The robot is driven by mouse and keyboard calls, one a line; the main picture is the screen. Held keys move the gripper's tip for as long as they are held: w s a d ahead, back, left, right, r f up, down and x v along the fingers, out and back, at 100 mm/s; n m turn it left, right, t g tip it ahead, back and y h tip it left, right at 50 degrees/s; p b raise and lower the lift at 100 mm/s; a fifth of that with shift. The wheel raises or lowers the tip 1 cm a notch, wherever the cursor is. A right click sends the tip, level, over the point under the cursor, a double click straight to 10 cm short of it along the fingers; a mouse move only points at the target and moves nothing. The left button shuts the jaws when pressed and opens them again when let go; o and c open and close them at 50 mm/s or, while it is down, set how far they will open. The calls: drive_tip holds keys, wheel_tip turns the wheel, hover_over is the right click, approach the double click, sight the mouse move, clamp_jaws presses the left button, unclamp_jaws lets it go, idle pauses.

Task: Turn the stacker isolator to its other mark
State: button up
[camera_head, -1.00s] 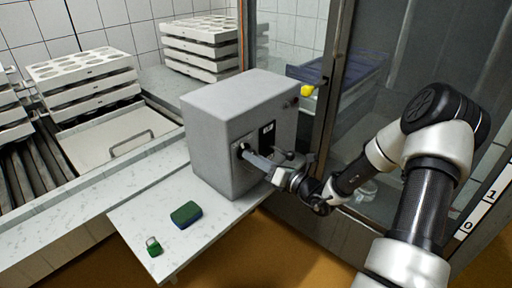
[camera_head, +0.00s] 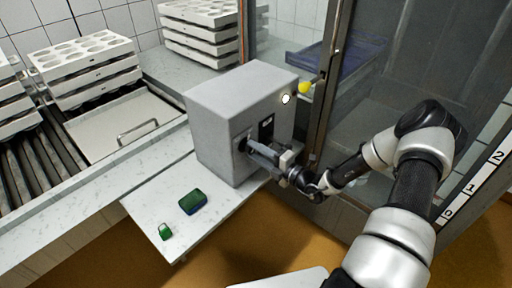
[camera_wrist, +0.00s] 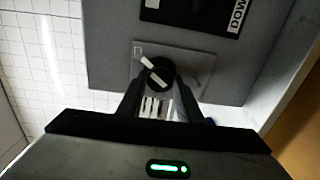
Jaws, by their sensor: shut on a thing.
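The stacker isolator is a round black knob (camera_wrist: 161,76) with a white bar, on a grey plate (camera_wrist: 192,70) on the front of a grey box (camera_head: 215,133). In the wrist view the bar slants up-left, its upper end near a small outlined mark (camera_wrist: 137,51) at the plate's upper left. Marks elsewhere on the plate are too faint to read. My gripper (camera_wrist: 158,98) is shut on the knob, a finger at each side. In the head view my gripper (camera_head: 258,150) reaches the box front from the right and partly hides the knob.
A dark panel with a "DOWN" label (camera_wrist: 237,15) is beside the knob. A pale lamp (camera_head: 286,99) glows on the box. A yellow knob (camera_head: 305,88) is by the door post.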

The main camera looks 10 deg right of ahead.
drive_tip(key=shift+m+p, duration=0.4)
drive_tip(key=shift+m, duration=0.5)
drive_tip(key=o, duration=1)
drive_tip(key=shift+o, duration=0.2)
drive_tip(key=v, duration=1.7)
drive_tip(key=shift+s+b, duration=0.25)
drive_tip(key=shift+b, duration=0.1)
drive_tip(key=shift+d+r, duration=0.1)
drive_tip(key=shift+r, duration=0.05)
